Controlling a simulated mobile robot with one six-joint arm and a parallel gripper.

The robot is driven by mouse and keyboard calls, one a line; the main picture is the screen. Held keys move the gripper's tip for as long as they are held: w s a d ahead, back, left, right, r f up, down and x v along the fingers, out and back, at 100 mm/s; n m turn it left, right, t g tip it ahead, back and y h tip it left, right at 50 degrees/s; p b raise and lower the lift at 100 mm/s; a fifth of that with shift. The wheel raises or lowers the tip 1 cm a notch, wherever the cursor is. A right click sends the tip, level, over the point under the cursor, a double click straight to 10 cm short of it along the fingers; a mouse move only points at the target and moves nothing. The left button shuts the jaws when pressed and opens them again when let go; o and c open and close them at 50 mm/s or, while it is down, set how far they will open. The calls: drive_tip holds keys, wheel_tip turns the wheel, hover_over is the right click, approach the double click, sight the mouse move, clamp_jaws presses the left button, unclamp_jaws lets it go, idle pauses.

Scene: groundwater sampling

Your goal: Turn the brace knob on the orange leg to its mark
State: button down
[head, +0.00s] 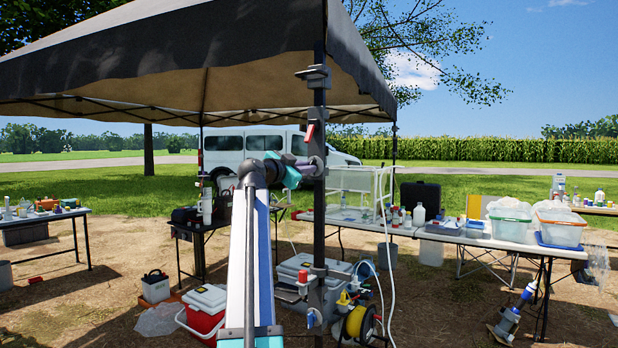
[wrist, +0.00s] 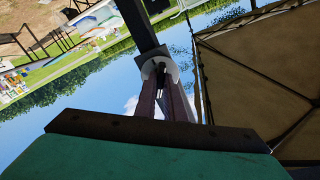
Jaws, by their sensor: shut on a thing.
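A dark upright canopy leg (head: 319,225) stands near the middle of the head view; I see no orange on it. A grey collar with a round knob (head: 318,163) sits on it under a red lever (head: 309,133). My gripper (head: 304,170) reaches the leg from the left at this knob. In the wrist view, the fingers of my gripper (wrist: 175,98) are shut on the pale round knob (wrist: 153,66), against the dark leg (wrist: 136,22). The fingers hide part of the knob, and I cannot make out its mark.
Lower on the leg are a red-handled fitting (head: 302,277) and a blue one (head: 311,318). A yellow hose reel (head: 355,322) and a grey cooler (head: 295,268) stand by its foot. A long table (head: 470,238) is at right. The canopy (head: 190,50) hangs overhead.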

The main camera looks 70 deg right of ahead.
drive_tip(key=shift+s+f+m+b, duration=0.15)
drive_tip(key=shift+m+b, duration=0.6)
drive_tip(key=shift+b, duration=0.55)
drive_tip(key=shift+f+m+b, duration=0.15)
drive_tip(key=shift+m+b, duration=0.6)
drive_tip(key=shift+b, duration=0.5)
drive_tip(key=shift+r+m+b, duration=0.15)
drive_tip(key=shift+m+b, duration=3.95)
drive_tip(key=shift+m, duration=4.7)
